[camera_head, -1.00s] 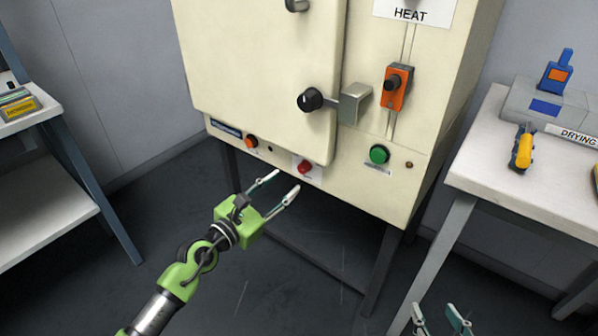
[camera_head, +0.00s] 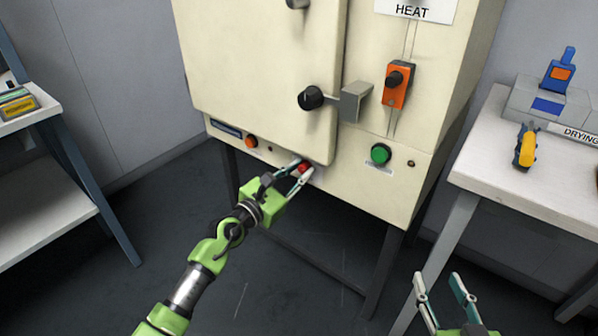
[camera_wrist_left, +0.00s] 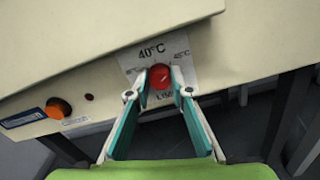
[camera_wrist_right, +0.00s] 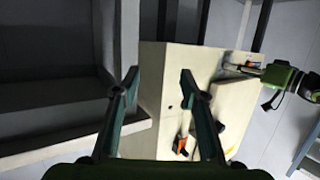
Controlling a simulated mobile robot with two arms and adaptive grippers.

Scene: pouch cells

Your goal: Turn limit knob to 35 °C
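The limit knob is the red knob (camera_head: 304,168) low on the front of the cream oven (camera_head: 262,75). In the left wrist view the red knob (camera_wrist_left: 160,76) sits on a white label (camera_wrist_left: 172,52) marked 40°C at the top, with smaller marks at its sides. My left gripper (camera_head: 299,172) is at the knob with its fingers apart, one on each side. In the left wrist view the fingertips (camera_wrist_left: 160,85) flank the knob closely; I cannot tell if they touch it. My right gripper (camera_head: 438,283) is open and empty, low at the right, away from the oven.
An orange knob (camera_head: 251,141) and a green button (camera_head: 380,153) are on the same panel. The door's black handle (camera_head: 311,99) and an orange switch box (camera_head: 397,85) are above. A white table (camera_head: 500,178) stands right, shelving (camera_head: 50,215) left.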

